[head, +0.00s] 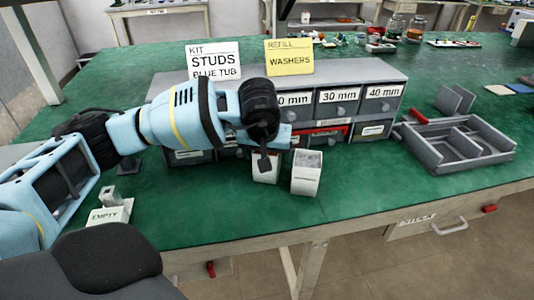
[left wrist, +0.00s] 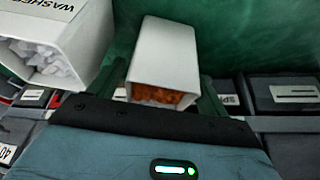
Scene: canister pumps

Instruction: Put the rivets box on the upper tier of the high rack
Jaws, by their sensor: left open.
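The likely rivets box is a white open bin with copper-orange pieces inside, in the left wrist view (left wrist: 166,55). In the head view it is the left white bin (head: 270,177) in front of the grey drawer unit, its upper part hidden by my gripper. Its label cannot be read. My left gripper (head: 264,160) is open and points down over this bin. In the left wrist view the fingers (left wrist: 165,92) show on either side of the bin; contact cannot be told. My right gripper is not in view. No high rack can be clearly made out.
A white washers bin (head: 306,174) with pale pieces stands close to the right. The grey drawer unit (head: 345,72) with size labels is just behind, carrying two cards. A grey divided tray (head: 460,148) lies right. An "EMPTY" card (head: 104,215) stands left. The front table edge is near.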

